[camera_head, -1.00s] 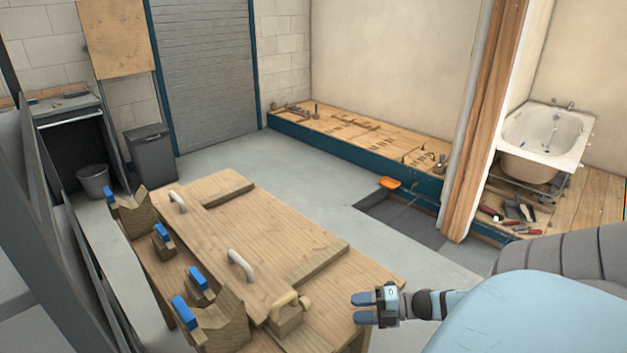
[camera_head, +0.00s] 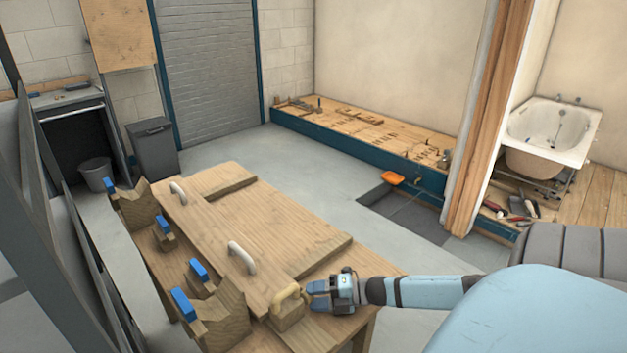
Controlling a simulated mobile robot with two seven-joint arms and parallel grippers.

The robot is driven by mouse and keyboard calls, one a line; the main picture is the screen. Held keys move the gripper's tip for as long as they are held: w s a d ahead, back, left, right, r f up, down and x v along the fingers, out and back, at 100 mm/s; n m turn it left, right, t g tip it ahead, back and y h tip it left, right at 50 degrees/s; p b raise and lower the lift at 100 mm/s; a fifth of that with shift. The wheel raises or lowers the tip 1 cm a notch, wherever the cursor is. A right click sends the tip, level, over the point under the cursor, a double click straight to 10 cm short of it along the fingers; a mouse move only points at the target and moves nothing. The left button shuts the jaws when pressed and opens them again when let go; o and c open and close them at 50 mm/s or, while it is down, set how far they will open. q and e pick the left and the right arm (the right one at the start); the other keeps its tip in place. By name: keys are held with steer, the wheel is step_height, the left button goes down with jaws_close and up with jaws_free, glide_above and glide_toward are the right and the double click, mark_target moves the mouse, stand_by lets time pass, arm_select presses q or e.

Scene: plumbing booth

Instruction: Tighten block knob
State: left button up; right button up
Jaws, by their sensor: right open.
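The wooden workbench (camera_head: 232,205) stands in the lower left of the head view. A small wooden block (camera_head: 289,312) with a pale curved knob (camera_head: 285,293) sits near its front right end. My right gripper (camera_head: 312,296) is just to the right of the block, fingers pointing left toward the knob. It is open; I cannot tell whether a finger touches the knob. Several wooden blocks with blue knobs stand along the bench's left side, among them a notched block (camera_head: 222,318) with a blue knob (camera_head: 183,304). My left gripper is not in view.
Two pale handles stand on the bench board, one nearer (camera_head: 242,257) and one farther (camera_head: 178,192). A grey bin (camera_head: 152,150) and a bucket (camera_head: 96,175) are at the back left. A bathtub (camera_head: 548,130) and loose tools are at the right. Grey floor (camera_head: 300,175) lies clear behind the bench.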

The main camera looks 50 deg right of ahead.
steer(key=shift+w+a, duration=0.25)
steer(key=shift+w, duration=0.05)
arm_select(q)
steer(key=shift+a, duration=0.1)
arm_select(e)
steer(key=shift+c, duration=0.5)
steer(key=c, duration=0.5)
steer(key=r+m+g+p, duration=0.1)
steer(key=p, duration=0.2)
steer(key=shift+r+h+p, duration=0.1)
steer(key=shift+h+p, duration=0.2)
steer(key=shift+p, duration=0.1)
steer(key=shift+c, duration=0.2)
steer(key=shift+w+m+g+p, duration=0.1)
steer(key=shift+m+g+p, duration=0.2)
steer(key=shift+g+p, duration=0.25)
steer(key=shift+f+m+g+p, duration=0.25)
steer(key=shift+m+g+p, duration=0.1)
steer(key=shift+g, duration=0.1)
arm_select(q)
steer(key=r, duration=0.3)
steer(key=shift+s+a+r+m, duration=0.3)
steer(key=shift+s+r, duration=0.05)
arm_select(e)
steer(key=shift+f, duration=0.2)
